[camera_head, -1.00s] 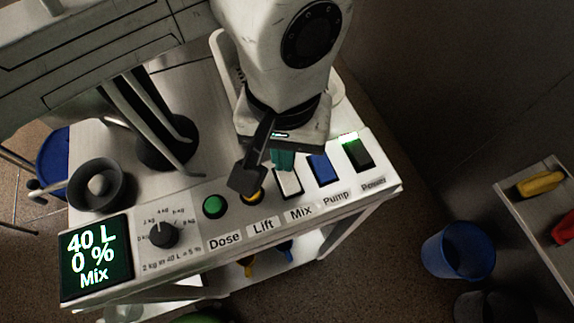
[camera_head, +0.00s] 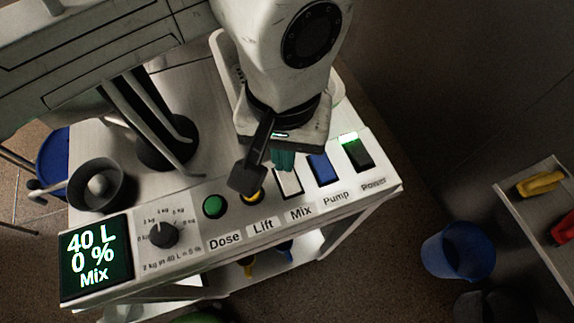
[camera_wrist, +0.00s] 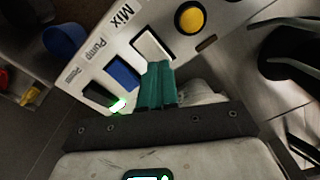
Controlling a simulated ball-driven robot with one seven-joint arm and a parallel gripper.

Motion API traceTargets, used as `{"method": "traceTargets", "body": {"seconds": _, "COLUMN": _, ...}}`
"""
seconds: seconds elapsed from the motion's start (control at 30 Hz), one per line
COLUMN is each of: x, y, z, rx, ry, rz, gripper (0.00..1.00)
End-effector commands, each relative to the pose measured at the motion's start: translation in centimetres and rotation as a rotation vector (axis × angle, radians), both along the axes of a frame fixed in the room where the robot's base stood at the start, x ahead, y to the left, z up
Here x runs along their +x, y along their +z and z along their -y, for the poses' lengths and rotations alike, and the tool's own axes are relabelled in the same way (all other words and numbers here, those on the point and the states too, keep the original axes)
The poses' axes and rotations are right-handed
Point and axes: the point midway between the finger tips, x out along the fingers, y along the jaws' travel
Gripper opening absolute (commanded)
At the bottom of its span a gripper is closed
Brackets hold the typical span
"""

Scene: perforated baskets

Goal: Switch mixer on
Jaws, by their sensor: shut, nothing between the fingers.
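The white Mix switch (camera_head: 289,182) sits on the control panel (camera_head: 330,204) between the yellow Lift button (camera_head: 257,197) and the blue Pump switch (camera_head: 322,168). It also shows in the wrist view (camera_wrist: 150,46), just beyond my fingertips. My gripper (camera_head: 283,160) has teal fingers, closed together and empty, at the Mix switch's upper edge. In the wrist view the gripper (camera_wrist: 158,68) points at that switch's near edge; I cannot tell whether it touches. The display (camera_head: 95,257) reads 40 L, 0 %, Mix.
The black Power switch (camera_head: 358,155) has a lit green end. A green Dose button (camera_head: 212,206) and a black dial (camera_head: 164,235) are to the left. A dark bowl (camera_head: 98,186) stands behind the display. A blue bucket (camera_head: 458,250) is on the floor at right.

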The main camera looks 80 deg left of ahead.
Motion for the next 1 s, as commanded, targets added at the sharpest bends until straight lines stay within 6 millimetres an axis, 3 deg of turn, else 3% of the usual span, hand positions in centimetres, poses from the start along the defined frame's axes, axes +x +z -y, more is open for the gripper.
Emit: {"method": "traceTargets", "body": {"seconds": 1.0, "x": 0.0, "y": -1.1, "z": 0.0, "rx": 0.0, "ry": 0.0, "rz": 0.0, "gripper": 0.0}}
